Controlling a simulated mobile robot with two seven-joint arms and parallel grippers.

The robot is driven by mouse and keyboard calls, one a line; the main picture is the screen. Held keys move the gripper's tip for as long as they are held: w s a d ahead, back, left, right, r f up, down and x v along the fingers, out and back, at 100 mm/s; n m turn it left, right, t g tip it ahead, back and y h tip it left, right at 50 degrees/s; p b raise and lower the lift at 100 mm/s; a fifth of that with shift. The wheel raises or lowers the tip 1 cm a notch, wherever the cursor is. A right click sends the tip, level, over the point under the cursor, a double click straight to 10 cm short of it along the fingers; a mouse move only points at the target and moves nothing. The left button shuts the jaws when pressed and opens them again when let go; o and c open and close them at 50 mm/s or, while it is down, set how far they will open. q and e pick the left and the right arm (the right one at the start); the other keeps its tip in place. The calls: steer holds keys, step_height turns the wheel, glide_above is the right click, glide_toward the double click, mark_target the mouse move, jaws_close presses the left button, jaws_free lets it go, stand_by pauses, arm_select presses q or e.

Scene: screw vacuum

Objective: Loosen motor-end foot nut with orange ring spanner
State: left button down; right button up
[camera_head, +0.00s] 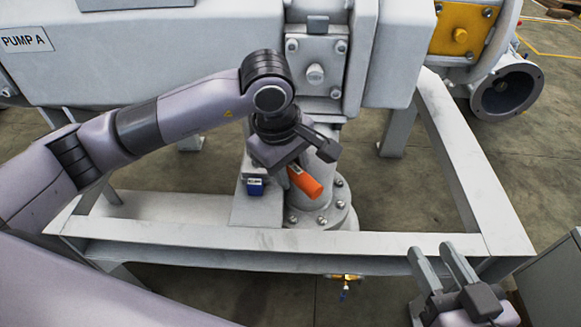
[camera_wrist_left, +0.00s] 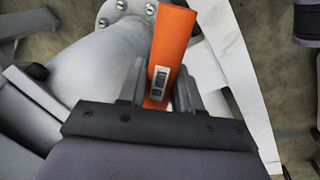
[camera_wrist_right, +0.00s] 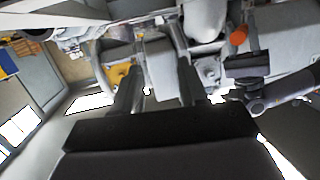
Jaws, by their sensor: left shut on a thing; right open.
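The orange ring spanner (camera_head: 305,182) shows its orange handle below my left gripper (camera_head: 295,160) in the head view. My left gripper is shut on that handle, which also fills the middle of the left wrist view (camera_wrist_left: 172,45). The ring end of the spanner and the motor-end foot nut are hidden, so I cannot tell whether the ring is on a nut. My right gripper (camera_head: 442,262) is open and empty at the lower right, near the front rail of the frame. The orange handle is small in the right wrist view (camera_wrist_right: 239,36).
The grey pump body labelled PUMP A (camera_head: 140,45) stands behind my left arm. A bolted round flange (camera_head: 335,212) is right of the spanner. The grey front rail (camera_head: 270,245) crosses below. A small blue padlock-like block (camera_head: 255,187) sits left of the handle.

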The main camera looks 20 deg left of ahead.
arm_select(q)
steer(key=s+a+r+m+g+p, duration=0.1)
steer(key=s+a+r+m+p, duration=0.1)
steer(key=a+m, duration=0.3)
steer(key=s+a+r+m+g+h+p, duration=0.1)
steer(key=a+m+p, duration=0.3)
steer(key=m, duration=0.4)
steer(key=shift+s+a+r, duration=0.5)
steer(key=shift+s+a, duration=0.4)
arm_select(e)
steer(key=a+g, duration=0.1)
steer(key=f+m+g, duration=0.1)
steer(key=a, duration=0.1)
steer(key=shift+w+a+f+m+g+y, duration=0.15)
steer(key=shift+w+a+m+g+y, duration=0.15)
steer(key=shift+w+a+m+g, duration=0.1)
arm_select(q)
steer(key=shift+f+b, duration=2.8)
steer(key=shift+b, duration=0.5)
arm_select(e)
steer(key=shift+s+d+f+n+t, duration=0.15)
steer(key=shift+d+n+t, duration=0.2)
steer(key=shift+d+t, duration=0.2)
steer(key=shift+s+d+f+n+t, duration=0.15)
steer(key=shift+d+n+t, duration=0.2)
steer(key=shift+d+t, duration=0.2)
steer(key=shift+r, duration=0.1)
